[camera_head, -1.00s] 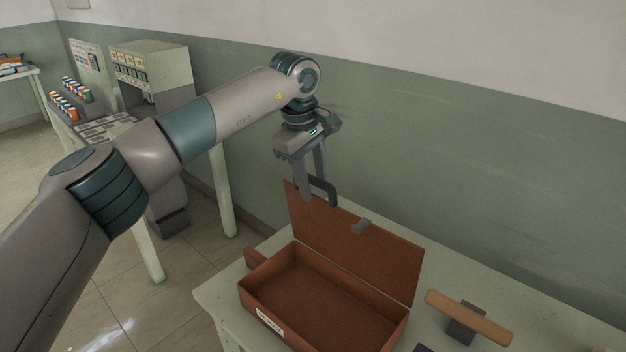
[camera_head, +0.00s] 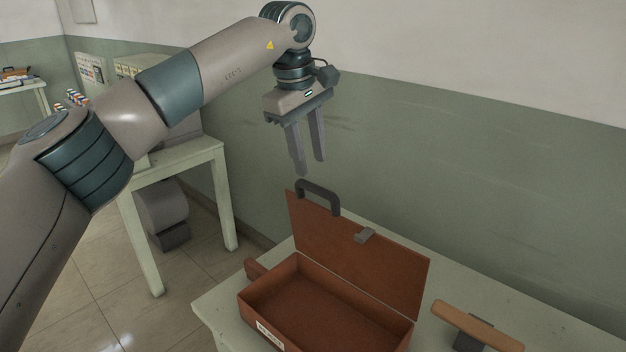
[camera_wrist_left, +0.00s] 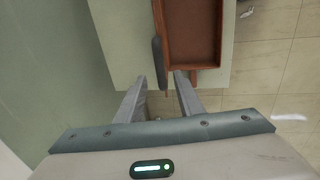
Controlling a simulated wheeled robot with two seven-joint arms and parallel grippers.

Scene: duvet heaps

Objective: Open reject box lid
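The reject box (camera_head: 268,322) is a brown open-topped case with a white label on its front, standing on the pale green table. My right gripper is not in view.
A wooden-handled tool with a dark block (camera_head: 478,326) lies on the table (camera_head: 228,305) right of the box. A green wall (camera_head: 480,190) stands close behind. Another table (camera_head: 185,155) with equipment stands at the left.

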